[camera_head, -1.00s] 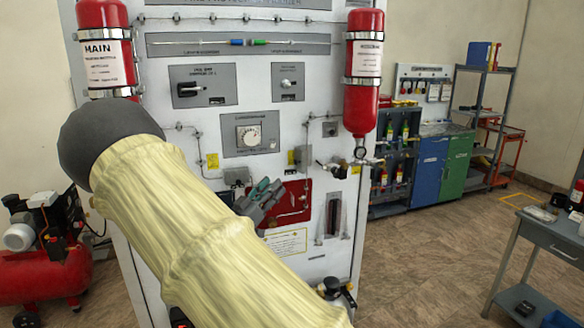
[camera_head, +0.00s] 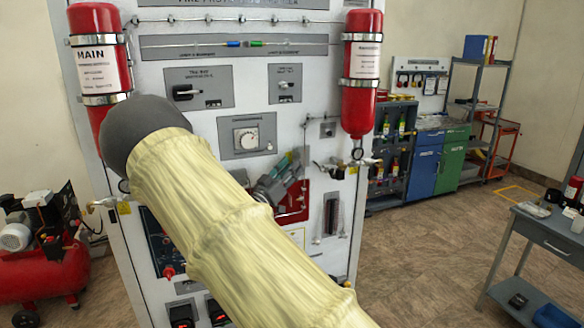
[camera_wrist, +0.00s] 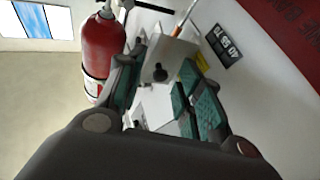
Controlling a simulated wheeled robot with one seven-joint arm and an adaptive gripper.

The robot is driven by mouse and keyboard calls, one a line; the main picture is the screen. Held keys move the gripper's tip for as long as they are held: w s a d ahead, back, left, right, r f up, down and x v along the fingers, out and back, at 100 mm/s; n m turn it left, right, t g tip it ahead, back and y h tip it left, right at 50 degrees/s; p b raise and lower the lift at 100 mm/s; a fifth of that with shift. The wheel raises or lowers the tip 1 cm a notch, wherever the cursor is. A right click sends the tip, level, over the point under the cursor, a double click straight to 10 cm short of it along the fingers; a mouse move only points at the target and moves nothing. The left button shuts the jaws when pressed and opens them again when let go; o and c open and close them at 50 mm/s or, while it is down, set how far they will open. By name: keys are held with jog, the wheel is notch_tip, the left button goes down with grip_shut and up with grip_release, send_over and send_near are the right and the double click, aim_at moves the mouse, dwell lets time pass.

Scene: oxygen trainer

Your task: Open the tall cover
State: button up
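My gripper (camera_head: 285,172) is in front of the white panel (camera_head: 304,130), near the edge of a red plate (camera_head: 294,203). In the wrist view my gripper (camera_wrist: 162,95) has its teal-padded fingers apart, with a gap between them. A pale block with a dark knob or hole (camera_wrist: 160,72) shows in that gap; I see no clear grip on it. I cannot tell for certain which part is the tall cover. A tall narrow grey fitting (camera_head: 332,214) stands upright on the panel, right of the red plate. My forearm hides part of the lower panel.
Red cylinders hang at the panel's left (camera_head: 97,50) and right (camera_head: 362,75); the wrist view also shows a red cylinder (camera_wrist: 101,48) close beside the left finger. A valve (camera_head: 357,155) juts out below the right cylinder. A table (camera_head: 545,228) stands at right, with open floor between.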

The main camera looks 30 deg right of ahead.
jog(key=shift+a, duration=0.1)
jog(key=c, duration=0.4)
jog(key=shift+s+r, duration=0.1)
jog(key=shift+r, duration=0.05)
grip_shut()
jog(key=shift+w+a+r+m+g+h+b, duration=0.1)
jog(key=shift+w+a+m+g+h+b, duration=0.25)
jog(key=shift+g+b, duration=0.5)
jog(key=shift+w+d+r+m+g+h+b, duration=0.1)
jog(key=shift+w+m+g+b, duration=0.15)
jog(key=shift+m+g+b, duration=0.55)
jog(key=shift+w+a+m+g+h+b, duration=0.25)
jog(key=shift+g+b, duration=0.3)
jog(key=shift+g, duration=0.5)
